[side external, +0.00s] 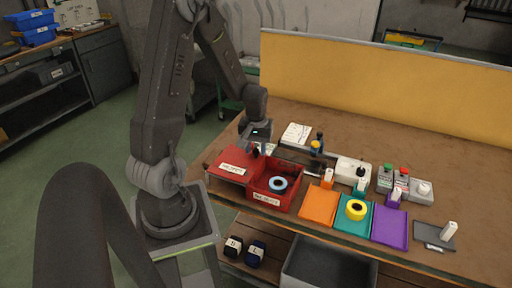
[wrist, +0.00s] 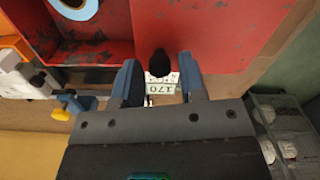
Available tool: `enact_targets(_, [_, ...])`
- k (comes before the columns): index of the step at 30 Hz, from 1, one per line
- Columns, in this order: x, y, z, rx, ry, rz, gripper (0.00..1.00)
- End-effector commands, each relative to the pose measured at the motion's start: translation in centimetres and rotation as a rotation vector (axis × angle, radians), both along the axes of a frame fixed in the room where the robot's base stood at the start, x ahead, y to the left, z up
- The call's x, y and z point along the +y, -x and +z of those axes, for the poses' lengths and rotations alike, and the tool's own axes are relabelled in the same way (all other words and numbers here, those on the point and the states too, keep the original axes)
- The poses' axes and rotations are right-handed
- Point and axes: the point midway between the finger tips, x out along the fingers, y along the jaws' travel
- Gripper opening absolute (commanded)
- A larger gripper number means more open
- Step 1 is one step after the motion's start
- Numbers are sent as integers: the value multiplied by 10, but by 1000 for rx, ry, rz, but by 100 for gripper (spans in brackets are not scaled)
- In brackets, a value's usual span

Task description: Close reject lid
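The red reject box (side external: 284,203) stands near the front left of the bench with its top open. A light-blue roll (side external: 278,184) lies inside. Its red lid (side external: 232,165) is swung open to the left of the box and carries a white label. In the wrist view the lid (wrist: 205,30) fills the upper right, with a black knob (wrist: 161,63) at its edge. My gripper (side external: 258,138) is over the lid's back edge. In the wrist view my gripper (wrist: 160,80) is open, its blue fingers either side of the line to the knob. Whether they touch it, I cannot tell.
Orange (side external: 319,206), teal (side external: 346,229) and purple (side external: 390,228) trays stand right of the box. A yellow roll (side external: 356,209) lies on the teal one. A yellow panel (side external: 390,90) bounds the back. Several small bottles and a white device (side external: 352,170) stand behind the trays.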

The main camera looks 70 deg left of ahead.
Motion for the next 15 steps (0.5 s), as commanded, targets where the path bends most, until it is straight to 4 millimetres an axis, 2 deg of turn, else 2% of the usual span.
enact_targets(1, [0,0,0,0,0,0,33])
enact_targets(11, [0,0,0,0,0,0,2])
enact_targets(15, [0,0,0,0,0,0,0])
